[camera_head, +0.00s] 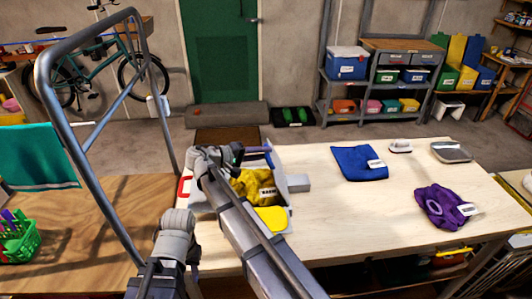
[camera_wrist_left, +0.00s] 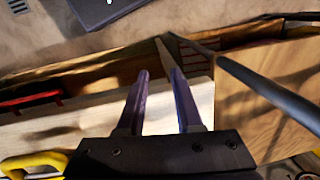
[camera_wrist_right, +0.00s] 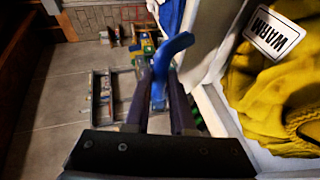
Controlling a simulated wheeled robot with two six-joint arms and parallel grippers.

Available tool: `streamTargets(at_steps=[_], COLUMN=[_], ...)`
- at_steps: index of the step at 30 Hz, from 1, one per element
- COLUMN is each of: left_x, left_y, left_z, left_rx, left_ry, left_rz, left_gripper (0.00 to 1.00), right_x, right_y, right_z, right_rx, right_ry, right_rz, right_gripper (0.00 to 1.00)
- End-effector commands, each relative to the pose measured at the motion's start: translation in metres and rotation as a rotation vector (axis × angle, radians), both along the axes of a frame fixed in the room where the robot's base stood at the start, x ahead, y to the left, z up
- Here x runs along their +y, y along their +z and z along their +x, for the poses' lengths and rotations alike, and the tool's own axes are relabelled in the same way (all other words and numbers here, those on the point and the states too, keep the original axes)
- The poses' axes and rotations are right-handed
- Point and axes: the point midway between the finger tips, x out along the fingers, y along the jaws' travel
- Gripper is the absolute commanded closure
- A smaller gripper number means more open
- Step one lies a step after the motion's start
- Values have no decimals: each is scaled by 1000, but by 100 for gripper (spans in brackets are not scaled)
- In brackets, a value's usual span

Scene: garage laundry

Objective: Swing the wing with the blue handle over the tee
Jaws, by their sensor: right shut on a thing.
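The yellow tee (camera_head: 254,185) with its "WARM" label lies on the white folding board (camera_head: 283,232), partly hidden by my right arm. The tee also shows in the right wrist view (camera_wrist_right: 270,85). The wing (camera_head: 278,168) with the blue handle stands raised at the tee's far side. My right gripper (camera_wrist_right: 157,55) is shut on the blue handle (camera_wrist_right: 177,45). My left gripper (camera_wrist_left: 153,58) is open and empty; its fingers are hidden in the head view. The left wrist view shows a red handle (camera_wrist_left: 32,102) and a yellow handle (camera_wrist_left: 35,162).
A blue folded cloth (camera_head: 358,163), a purple garment (camera_head: 440,206), an iron (camera_head: 400,146) and a grey tray (camera_head: 451,152) lie to the right on the pale table. A metal rack frame (camera_head: 105,170) rises at left. A green basket (camera_head: 20,240) stands at far left.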

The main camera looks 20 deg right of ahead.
Motion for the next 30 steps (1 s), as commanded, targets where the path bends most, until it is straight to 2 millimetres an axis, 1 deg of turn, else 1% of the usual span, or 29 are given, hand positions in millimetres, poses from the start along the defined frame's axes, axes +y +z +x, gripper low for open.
streamTargets(at_steps=[1,18,19,21,22,30], left_x=[0,0,0,0,0,0], left_y=[-3,-4,-4,-4,-3,-3], left_z=[0,0,0,0,0,0], left_rx=[0,0,0,0,0,0], left_ry=[0,0,0,0,0,0], left_rz=[0,0,0,0,0,0], left_gripper=[66,66,66,66,66,66], right_x=[0,2,2,2,2,4], right_y=[-7,-8,-8,-8,-8,-6], right_z=[-2,0,-1,0,0,1], right_rx=[5,5,6,6,5,5], right_ry=[-8,-7,-8,-7,-7,-3], right_rz=[19,18,19,19,18,16], right_gripper=[100,100,75,67,66,66])
